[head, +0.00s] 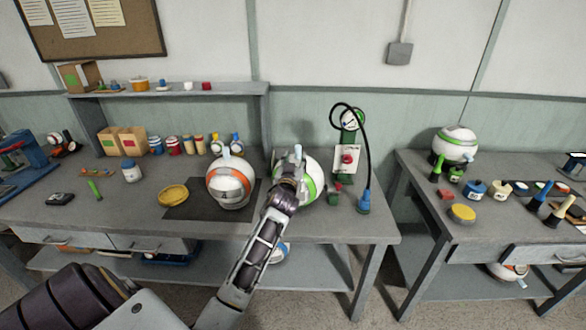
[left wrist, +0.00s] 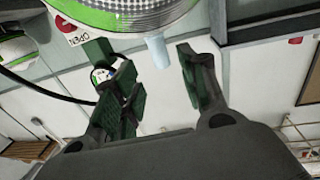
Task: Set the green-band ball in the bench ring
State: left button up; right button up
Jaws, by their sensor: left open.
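A white ball with a green band (head: 313,180) stands on the main bench, partly hidden behind my left arm. A pale blue stem (head: 298,152) sticks up from its top. My left gripper (head: 291,172) is at this ball. In the left wrist view my gripper (left wrist: 160,82) is open, with the ball's green-banded side (left wrist: 125,18) at the top edge and the pale blue stem (left wrist: 157,50) in the gap between the fingers. I see no grip on it. Whether a ring is under the ball is hidden. My right gripper is not in view.
An orange-band ball (head: 230,183) stands on a dark mat (head: 184,211), beside a yellow round piece (head: 172,195). A black-hosed post (head: 363,200) stands right of the green-band ball. Another green-band ball (head: 456,142) is on the right table (head: 420,178). The bench's front left is fairly clear.

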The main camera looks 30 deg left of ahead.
pick_arm(q)
jog(key=v, duration=0.3)
jog(key=shift+s+d, duration=0.1)
jog(key=shift+s, duration=0.2)
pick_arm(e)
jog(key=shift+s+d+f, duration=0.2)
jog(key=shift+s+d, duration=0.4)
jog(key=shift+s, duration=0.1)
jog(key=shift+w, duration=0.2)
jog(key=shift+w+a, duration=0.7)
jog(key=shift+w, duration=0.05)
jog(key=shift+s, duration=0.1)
